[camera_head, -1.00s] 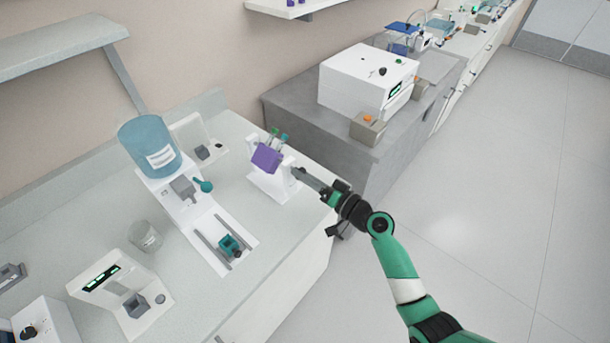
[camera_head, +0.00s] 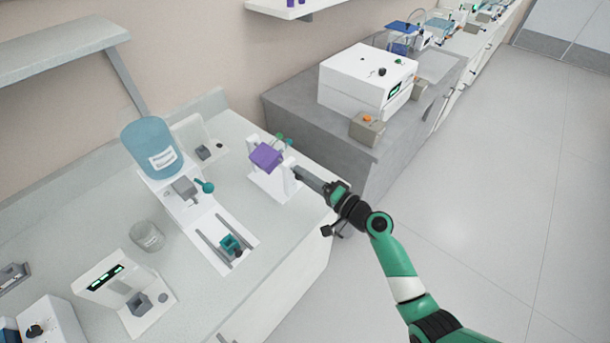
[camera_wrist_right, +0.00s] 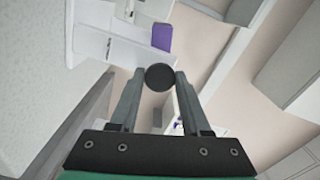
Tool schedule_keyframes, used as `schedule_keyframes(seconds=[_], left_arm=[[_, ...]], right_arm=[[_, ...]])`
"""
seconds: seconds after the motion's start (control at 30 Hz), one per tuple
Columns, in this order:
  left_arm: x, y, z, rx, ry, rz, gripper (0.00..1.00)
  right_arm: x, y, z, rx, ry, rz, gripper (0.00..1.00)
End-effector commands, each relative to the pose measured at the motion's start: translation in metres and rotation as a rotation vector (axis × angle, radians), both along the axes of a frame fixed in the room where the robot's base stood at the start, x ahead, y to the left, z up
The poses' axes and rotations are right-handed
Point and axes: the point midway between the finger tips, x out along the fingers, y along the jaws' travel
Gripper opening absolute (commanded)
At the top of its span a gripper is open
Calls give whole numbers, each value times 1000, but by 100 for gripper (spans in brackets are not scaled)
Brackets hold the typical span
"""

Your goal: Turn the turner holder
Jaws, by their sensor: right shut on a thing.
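The turner holder is a purple block (camera_head: 266,156) held between the uprights of a white stand (camera_head: 290,181) near the right end of the counter. It is tilted, and teal-capped tubes (camera_head: 284,139) show behind its upper right side. My right gripper (camera_head: 299,172) is at the stand's right side, shut on a dark round knob. In the right wrist view the knob (camera_wrist_right: 159,77) sits between the fingertips, with part of the purple block (camera_wrist_right: 162,38) beyond it. My left gripper is not in view.
Left of the stand is a white device with a blue water bottle (camera_head: 152,148) and a railed base (camera_head: 240,258). A clear beaker (camera_head: 147,236) and a white display device (camera_head: 125,290) stand further left. A white box machine (camera_head: 366,80) is on the grey bench behind.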

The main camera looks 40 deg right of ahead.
Motion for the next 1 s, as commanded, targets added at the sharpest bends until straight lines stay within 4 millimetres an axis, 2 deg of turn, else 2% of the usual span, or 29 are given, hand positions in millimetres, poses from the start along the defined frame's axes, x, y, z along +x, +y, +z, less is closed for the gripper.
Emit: schedule_keyframes(seconds=[1.0], left_arm=[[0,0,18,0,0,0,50]], right_arm=[[0,0,1,508,32,0,0]])
